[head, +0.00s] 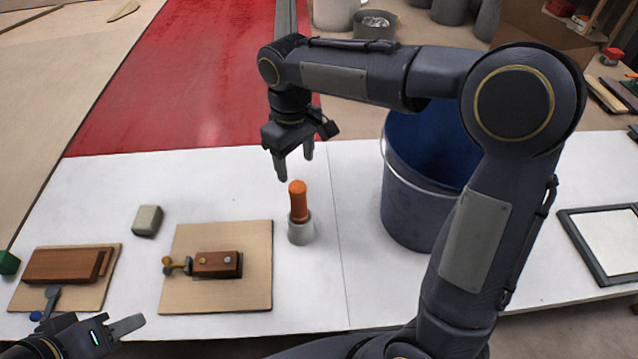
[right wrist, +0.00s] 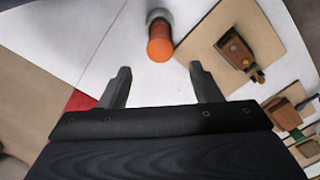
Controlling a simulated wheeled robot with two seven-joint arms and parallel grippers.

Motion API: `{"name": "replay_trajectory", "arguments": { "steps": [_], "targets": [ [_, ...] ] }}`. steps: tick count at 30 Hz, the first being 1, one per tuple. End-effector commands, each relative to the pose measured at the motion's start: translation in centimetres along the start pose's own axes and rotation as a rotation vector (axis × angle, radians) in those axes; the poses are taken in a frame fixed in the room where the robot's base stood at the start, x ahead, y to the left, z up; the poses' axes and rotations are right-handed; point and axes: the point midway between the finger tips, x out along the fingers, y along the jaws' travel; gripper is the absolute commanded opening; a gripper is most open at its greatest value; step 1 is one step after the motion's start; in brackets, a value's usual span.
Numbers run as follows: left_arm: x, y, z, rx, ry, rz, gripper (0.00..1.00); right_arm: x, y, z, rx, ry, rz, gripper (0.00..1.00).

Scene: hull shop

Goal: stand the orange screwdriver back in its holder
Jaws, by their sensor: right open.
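The orange screwdriver (head: 298,200) stands upright in a grey cylindrical holder (head: 301,231) on the white table, handle up.
Left of the holder lies a board (head: 215,295) with a brown block and brass-coloured clamp. Another board (head: 60,305) with a wooden block is further left. A grey block (head: 147,221) lies between. A large blue bucket (head: 410,200) stands close right of the holder. A framed panel (head: 608,240) lies far right.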

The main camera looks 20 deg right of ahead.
Motion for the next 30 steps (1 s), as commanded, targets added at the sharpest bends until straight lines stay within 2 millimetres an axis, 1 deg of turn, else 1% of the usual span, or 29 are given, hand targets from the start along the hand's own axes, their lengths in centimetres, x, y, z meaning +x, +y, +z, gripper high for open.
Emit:
{"name": "replay_trajectory", "arguments": {
  "steps": [2, 4, 5, 7, 8, 11, 12, 14, 15, 18, 21, 25, 30],
  "targets": [
    [0.0, 0.0, 0.0, 0.000, 0.000, 0.000, 0.36, -0.1, 0.0, 0.1, 0.001, 0.001, -0.001, 0.58],
    [0.0, 0.0, 0.0, 0.000, 0.000, 0.000, 0.36, -0.4, 0.2, 0.5, 0.010, 0.009, -0.004, 0.58],
    [0.0, 0.0, 0.0, 0.000, 0.000, 0.000, 0.36, -0.5, 0.3, 0.9, 0.018, 0.016, -0.008, 0.58],
    [0.0, 0.0, 0.0, 0.000, 0.000, 0.000, 0.36, -1.2, 0.7, 2.5, 0.051, 0.045, -0.022, 0.58],
    [0.0, 0.0, 0.0, 0.000, 0.000, 0.000, 0.36, -1.5, 0.9, 3.5, 0.071, 0.062, -0.031, 0.58],
    [0.0, 0.0, 0.0, 0.000, 0.000, 0.000, 0.36, -2.4, 1.3, 7.6, 0.158, 0.135, -0.068, 0.58],
    [0.0, 0.0, 0.0, 0.000, 0.000, 0.000, 0.36, -2.6, 1.2, 9.5, 0.199, 0.169, -0.086, 0.58],
    [0.0, 0.0, 0.0, 0.000, 0.000, 0.000, 0.36, -2.8, 0.9, 12.1, 0.262, 0.223, -0.111, 0.58],
    [0.0, 0.0, 0.0, 0.000, 0.000, 0.000, 0.36, -2.7, 0.6, 13.7, 0.304, 0.260, -0.127, 0.58],
    [0.0, 0.0, 0.0, 0.000, 0.000, 0.000, 0.36, -2.1, -0.5, 17.4, 0.410, 0.351, -0.166, 0.58],
    [0.0, 0.0, 0.0, 0.000, 0.000, 0.000, 0.36, -1.1, -1.8, 20.1, 0.501, 0.433, -0.197, 0.58],
    [0.0, 0.0, 0.0, 0.000, 0.000, 0.000, 0.36, 0.1, -3.2, 22.1, 0.587, 0.512, -0.226, 0.58],
    [0.0, 0.0, 0.0, 0.000, 0.000, 0.000, 0.36, 1.0, -4.1, 22.9, 0.634, 0.557, -0.241, 0.58]
  ]
}}
